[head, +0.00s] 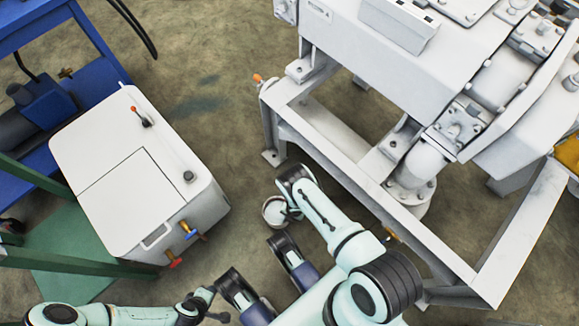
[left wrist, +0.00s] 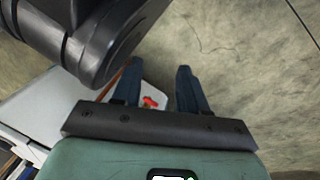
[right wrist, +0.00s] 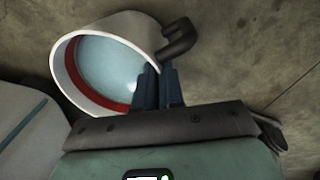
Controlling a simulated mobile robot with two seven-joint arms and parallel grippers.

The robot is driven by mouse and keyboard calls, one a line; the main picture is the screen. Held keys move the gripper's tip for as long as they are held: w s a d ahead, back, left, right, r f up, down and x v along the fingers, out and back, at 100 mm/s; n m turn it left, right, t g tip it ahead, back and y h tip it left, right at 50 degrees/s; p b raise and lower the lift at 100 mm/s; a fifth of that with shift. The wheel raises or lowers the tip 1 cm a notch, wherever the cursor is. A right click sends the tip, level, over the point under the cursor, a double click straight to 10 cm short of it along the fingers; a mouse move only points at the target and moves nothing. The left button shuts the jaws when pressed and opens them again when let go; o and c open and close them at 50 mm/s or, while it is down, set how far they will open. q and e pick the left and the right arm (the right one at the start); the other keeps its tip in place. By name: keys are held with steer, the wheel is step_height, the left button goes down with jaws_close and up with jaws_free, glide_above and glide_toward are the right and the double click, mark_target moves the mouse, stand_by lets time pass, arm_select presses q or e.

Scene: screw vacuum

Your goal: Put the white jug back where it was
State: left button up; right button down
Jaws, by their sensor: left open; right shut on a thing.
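The white jug (head: 272,211) shows in the head view just left of my right forearm, against the bare floor. In the right wrist view the jug (right wrist: 105,33) is large, with a red band inside its rim, a bluish interior and a dark handle (right wrist: 179,38). My right gripper (right wrist: 160,80) is shut at the handle side of the jug; the exact contact is partly hidden. Whether the jug touches the floor cannot be told. My left gripper (left wrist: 159,82) is open and empty, low at the left in the head view.
A white cabinet (head: 150,190) with coloured valves stands left, beside a green frame (head: 60,240) and blue machinery. A white steel frame (head: 330,135) carrying a pump machine stands right. Bare floor (head: 210,90) lies between them.

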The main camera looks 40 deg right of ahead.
arm_select(q)
steer(key=shift+s+f, duration=0.4)
steer(key=shift+s, duration=0.15)
arm_select(e)
steer(key=shift+w+f, duration=0.15)
steer(key=shift+f, duration=0.25)
steer(key=shift+f, duration=0.15)
steer(key=c, duration=1.3)
jaws_free()
arm_select(q)
steer(key=shift+s+a+f+g, duration=0.1)
steer(key=shift+s+f+g, duration=0.1)
steer(key=shift+g, duration=0.1)
arm_select(e)
steer(key=shift+o, duration=0.2)
